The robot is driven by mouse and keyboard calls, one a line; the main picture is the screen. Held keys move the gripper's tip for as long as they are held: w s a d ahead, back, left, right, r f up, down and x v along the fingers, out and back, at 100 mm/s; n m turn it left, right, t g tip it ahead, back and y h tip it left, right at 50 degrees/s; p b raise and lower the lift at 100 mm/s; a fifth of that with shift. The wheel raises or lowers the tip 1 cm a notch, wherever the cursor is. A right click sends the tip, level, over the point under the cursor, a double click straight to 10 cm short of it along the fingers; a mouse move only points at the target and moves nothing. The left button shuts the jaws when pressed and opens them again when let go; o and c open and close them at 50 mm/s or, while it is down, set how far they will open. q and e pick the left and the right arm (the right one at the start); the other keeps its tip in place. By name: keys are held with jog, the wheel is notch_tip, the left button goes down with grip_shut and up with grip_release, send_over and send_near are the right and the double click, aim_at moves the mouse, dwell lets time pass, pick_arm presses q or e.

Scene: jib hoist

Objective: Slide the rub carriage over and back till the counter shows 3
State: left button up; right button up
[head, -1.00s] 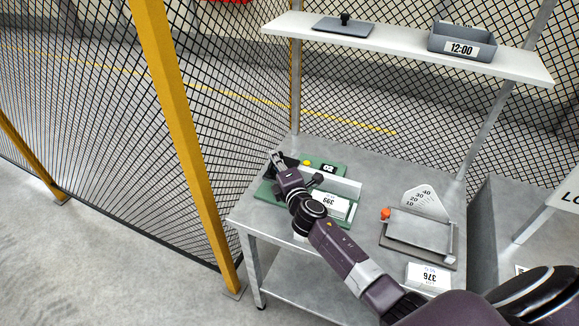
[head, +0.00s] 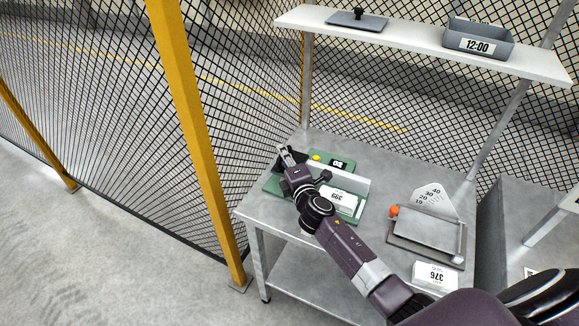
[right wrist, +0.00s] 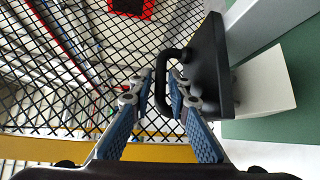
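The rub tester has a green base (head: 272,186) on the left of the grey bench. A black carriage lies at its far left end, partly hidden by my gripper; in the right wrist view it shows as a black plate (right wrist: 207,65) with a U-shaped handle (right wrist: 162,108). The small dark counter (head: 338,163) is on the base; its digits are too small to read surely. My right gripper (head: 286,154) is at the carriage. In the right wrist view its fingers (right wrist: 161,76) stand apart on either side of the handle bar; firm contact does not show. My left gripper is out of view.
A white tag (head: 340,199) stands at the base's front. Right of it are a grey fixture (head: 428,236) with an orange knob and another tag (head: 435,274). A shelf (head: 420,45) crosses above. Mesh fence and a yellow post (head: 185,120) stand left.

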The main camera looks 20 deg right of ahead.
jog(key=s+a+r, duration=0.1)
jog(key=s, duration=0.9)
jog(key=shift+s+r, duration=0.25)
jog(key=shift+a+f, duration=0.1)
